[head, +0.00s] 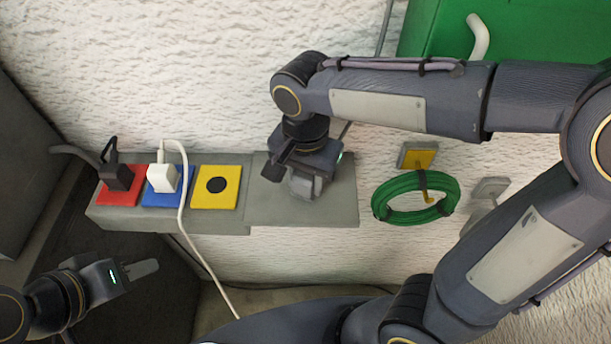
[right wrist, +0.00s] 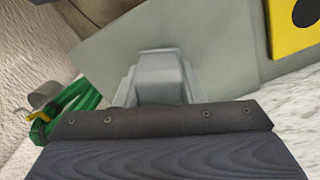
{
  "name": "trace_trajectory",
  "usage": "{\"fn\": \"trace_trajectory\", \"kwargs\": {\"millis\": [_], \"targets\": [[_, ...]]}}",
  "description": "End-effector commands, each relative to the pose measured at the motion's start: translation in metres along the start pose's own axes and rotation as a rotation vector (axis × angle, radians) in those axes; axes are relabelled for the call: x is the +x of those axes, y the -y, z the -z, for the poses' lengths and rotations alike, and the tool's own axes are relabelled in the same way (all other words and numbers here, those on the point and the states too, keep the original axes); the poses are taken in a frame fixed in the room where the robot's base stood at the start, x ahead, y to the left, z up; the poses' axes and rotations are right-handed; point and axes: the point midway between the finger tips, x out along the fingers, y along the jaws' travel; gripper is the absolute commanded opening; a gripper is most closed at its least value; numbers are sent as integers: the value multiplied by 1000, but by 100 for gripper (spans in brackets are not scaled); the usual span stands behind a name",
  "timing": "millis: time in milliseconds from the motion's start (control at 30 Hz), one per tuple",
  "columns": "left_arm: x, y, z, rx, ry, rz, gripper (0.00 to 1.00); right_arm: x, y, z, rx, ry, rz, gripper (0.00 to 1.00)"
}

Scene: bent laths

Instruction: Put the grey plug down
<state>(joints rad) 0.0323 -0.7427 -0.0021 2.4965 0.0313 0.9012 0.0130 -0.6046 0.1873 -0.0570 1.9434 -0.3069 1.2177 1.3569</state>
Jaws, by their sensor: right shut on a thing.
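The grey plug (head: 304,186) is in my right gripper (head: 294,178), over the bare right part of the grey ledge (head: 341,208). In the right wrist view the plug (right wrist: 160,75) sits in front of the gripper, with the ledge (right wrist: 215,40) behind it. I cannot tell whether the plug touches the ledge, and the gripper hides part of it. My left gripper (head: 143,268) is empty at the lower left, below the ledge and away from the plug. Its fingers overlap from this angle.
On the ledge are a red plate (head: 120,195) with a black plug (head: 117,177), a blue plate (head: 172,199) with a white plug (head: 162,178), and a yellow plate (head: 228,173) with an empty black socket. A green coiled hose (head: 380,205) hangs on the wall to the right.

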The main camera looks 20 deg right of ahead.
Motion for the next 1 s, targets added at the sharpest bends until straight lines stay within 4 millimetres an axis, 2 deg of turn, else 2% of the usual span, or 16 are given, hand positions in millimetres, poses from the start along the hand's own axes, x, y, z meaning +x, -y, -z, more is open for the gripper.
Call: {"fn": "trace_trajectory", "kwargs": {"millis": [733,767,900,1000], "targets": [[7,3,-3,0,0,0,36,12,0,0,1,0,1,0],[7,3,-3,0,0,0,36,12,0,0,1,0,0,38],[7,3,-3,0,0,0,36,12,0,0,1,0,1,57],[7,3,-3,0,0,0,36,12,0,0,1,0,1,58]]}}
